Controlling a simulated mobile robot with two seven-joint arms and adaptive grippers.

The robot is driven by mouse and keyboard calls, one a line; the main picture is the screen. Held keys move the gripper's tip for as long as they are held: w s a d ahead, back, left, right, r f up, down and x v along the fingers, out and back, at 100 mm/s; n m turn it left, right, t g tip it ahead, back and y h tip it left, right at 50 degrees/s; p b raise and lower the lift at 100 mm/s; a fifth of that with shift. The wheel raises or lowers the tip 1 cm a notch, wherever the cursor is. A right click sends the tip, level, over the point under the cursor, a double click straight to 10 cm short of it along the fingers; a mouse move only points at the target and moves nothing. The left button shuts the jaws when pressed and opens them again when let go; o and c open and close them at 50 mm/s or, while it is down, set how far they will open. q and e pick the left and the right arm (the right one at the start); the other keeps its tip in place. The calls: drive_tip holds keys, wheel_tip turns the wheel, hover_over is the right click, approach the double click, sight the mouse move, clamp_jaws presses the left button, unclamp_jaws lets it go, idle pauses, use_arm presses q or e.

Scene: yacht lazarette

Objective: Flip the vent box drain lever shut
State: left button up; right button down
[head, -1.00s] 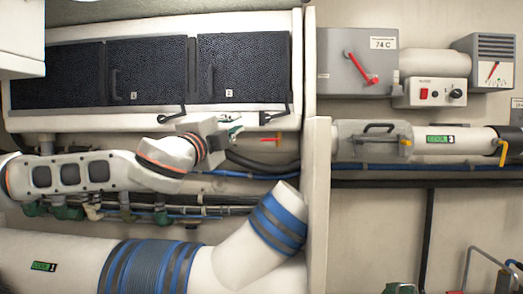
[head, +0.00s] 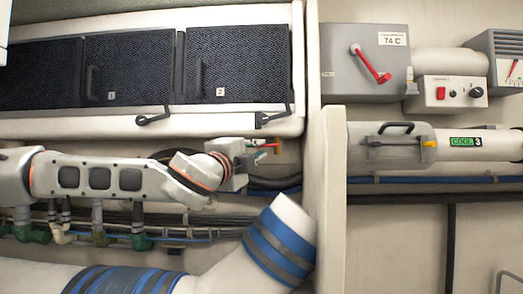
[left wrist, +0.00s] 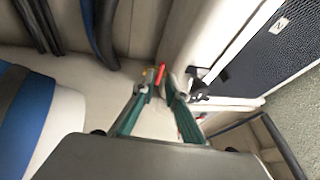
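The vent box (head: 215,126) is a long white housing on the wall with black mesh panels. Below its right end is a small red lever (head: 270,146) on a brass-coloured fitting. The red lever (left wrist: 160,73) also shows in the left wrist view, at the fingertips. My left gripper (head: 262,150) is just left of and overlapping the lever. In the left wrist view its two green fingers (left wrist: 157,90) are apart, with the red lever and brass fitting (left wrist: 149,77) seen between or just past the tips. Contact cannot be told. My right gripper is not in view.
Black latch handles (head: 154,117) hang along the box's lower edge, one (head: 272,117) right above my gripper. A white partition (head: 326,160) stands close on the right. Dark hoses (head: 275,183) and a white duct with blue bands (head: 275,245) lie below.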

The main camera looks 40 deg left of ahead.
sight(267, 146)
use_arm(q)
drive_tip(key=shift+x, duration=1.25)
clamp_jaws()
drive_tip(key=shift+r, duration=0.1)
drive_tip(key=shift+r+m, duration=0.1)
drive_tip(key=shift+m, duration=0.5)
